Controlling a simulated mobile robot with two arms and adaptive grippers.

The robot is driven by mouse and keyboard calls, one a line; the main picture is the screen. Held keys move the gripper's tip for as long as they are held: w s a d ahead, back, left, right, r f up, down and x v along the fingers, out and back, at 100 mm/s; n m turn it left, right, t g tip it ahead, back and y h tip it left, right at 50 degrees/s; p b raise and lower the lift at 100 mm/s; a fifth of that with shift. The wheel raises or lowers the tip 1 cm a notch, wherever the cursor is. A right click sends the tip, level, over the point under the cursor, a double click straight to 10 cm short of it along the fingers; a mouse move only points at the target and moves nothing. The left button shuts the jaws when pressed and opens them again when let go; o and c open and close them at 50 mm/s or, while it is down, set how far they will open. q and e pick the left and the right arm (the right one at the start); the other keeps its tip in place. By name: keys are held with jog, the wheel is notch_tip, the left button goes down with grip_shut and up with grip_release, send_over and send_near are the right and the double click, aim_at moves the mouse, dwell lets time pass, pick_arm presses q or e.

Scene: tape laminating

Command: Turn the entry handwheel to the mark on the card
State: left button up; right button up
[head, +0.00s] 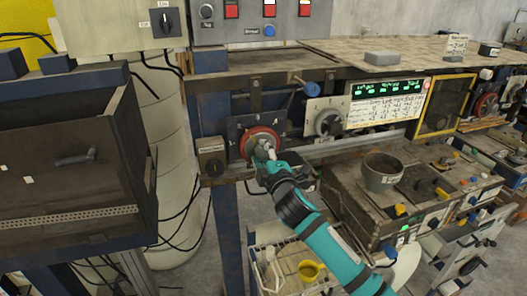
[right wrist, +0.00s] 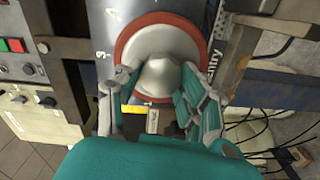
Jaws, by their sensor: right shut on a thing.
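The entry handwheel (head: 262,130) has a red rim and sits on a dark plate at the front of the machine. In the right wrist view the red-rimmed wheel (right wrist: 127,48) has a grey hub (right wrist: 160,76), and its plate bears numbers and the word "Entry". My right gripper (head: 263,152) is shut on the handwheel, with its fingers on both sides of the hub in the right wrist view (right wrist: 158,82). A white card (head: 374,111) with rows of figures hangs right of the wheel; its writing is too small to read. My left gripper is not in view.
A second dial (head: 326,122) and a green-lit display (head: 388,87) sit right of the wheel. A dark switch box (head: 211,160) is just left. A grey pot (head: 382,172) stands on the lower bench. A wire basket (head: 285,262) is below my right arm.

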jog(key=shift+w+d+r+n, duration=0.1)
jog(key=shift+r+n, duration=0.1)
jog(key=shift+n, duration=0.4)
jog(key=o, duration=1.2)
jog(key=shift+w+f, duration=0.15)
jog(key=shift+f, duration=0.1)
jog(key=v, duration=1.2)
